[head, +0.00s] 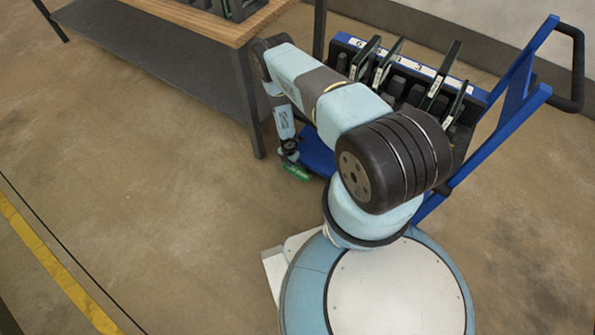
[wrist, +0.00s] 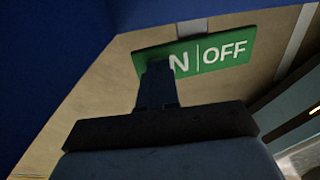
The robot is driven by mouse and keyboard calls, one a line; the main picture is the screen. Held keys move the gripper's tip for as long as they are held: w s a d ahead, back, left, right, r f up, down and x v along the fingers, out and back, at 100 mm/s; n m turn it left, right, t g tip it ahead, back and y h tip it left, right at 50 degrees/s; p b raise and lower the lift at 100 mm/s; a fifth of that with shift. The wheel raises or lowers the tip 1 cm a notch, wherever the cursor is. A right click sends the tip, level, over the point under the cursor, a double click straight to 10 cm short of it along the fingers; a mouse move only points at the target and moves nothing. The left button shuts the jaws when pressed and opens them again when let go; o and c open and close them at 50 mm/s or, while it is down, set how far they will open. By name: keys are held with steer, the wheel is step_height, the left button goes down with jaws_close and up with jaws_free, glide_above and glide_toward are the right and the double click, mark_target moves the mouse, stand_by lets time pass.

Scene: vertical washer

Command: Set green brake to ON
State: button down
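The green brake (head: 297,173) is a small green plate low at the near end of the blue cart, by the floor. In the wrist view the green brake (wrist: 227,52) shows white lettering, an "N", a dividing line and "OFF"; the letter left of the N is hidden. My gripper (head: 290,157) reaches down right at the brake in the head view. In the wrist view my gripper (wrist: 157,75) has its dark fingers together as one narrow block, overlapping the plate's ON side. I cannot tell if they touch it. Nothing shows held.
The blue cart (head: 541,93) carries several upright dark panels in a numbered rack. A wooden-topped table (head: 190,17) with dark legs stands left of my arm, one leg (head: 247,105) close to the gripper. The floor at left is clear, with a yellow line (head: 50,262).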

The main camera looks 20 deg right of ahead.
steer(key=shift+f, duration=0.45)
stand_by(0.3)
steer(key=shift+r, duration=3.55)
steer(key=shift+s, duration=0.1)
